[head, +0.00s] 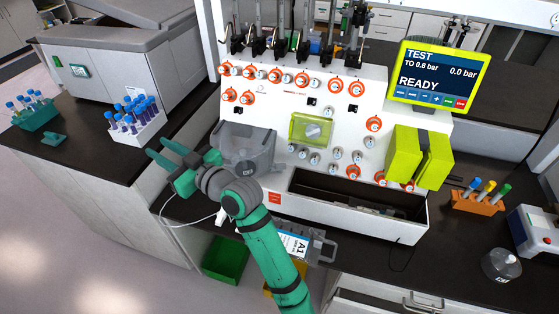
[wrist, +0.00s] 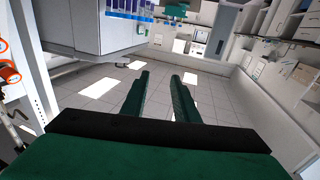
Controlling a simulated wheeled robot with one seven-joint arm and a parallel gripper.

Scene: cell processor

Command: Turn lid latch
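The white cell processor (head: 290,118) stands on the dark bench in the middle of the head view. A yellow-green cover with a round grey knob (head: 313,130) sits on its front face; I cannot tell for sure whether this knob is the lid latch. My gripper (head: 157,151) is left of the processor, pointing left, away from the knob. In the wrist view my gripper (wrist: 160,76) has its two green fingers apart with nothing between them.
A rack of purple tubes (head: 136,120) and a green tube rack (head: 36,113) stand on the left bench. A yellow-green box (head: 405,157) juts from the processor's right side, under the screen (head: 437,75) reading READY. Open floor (wrist: 95,88) lies beyond my fingers.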

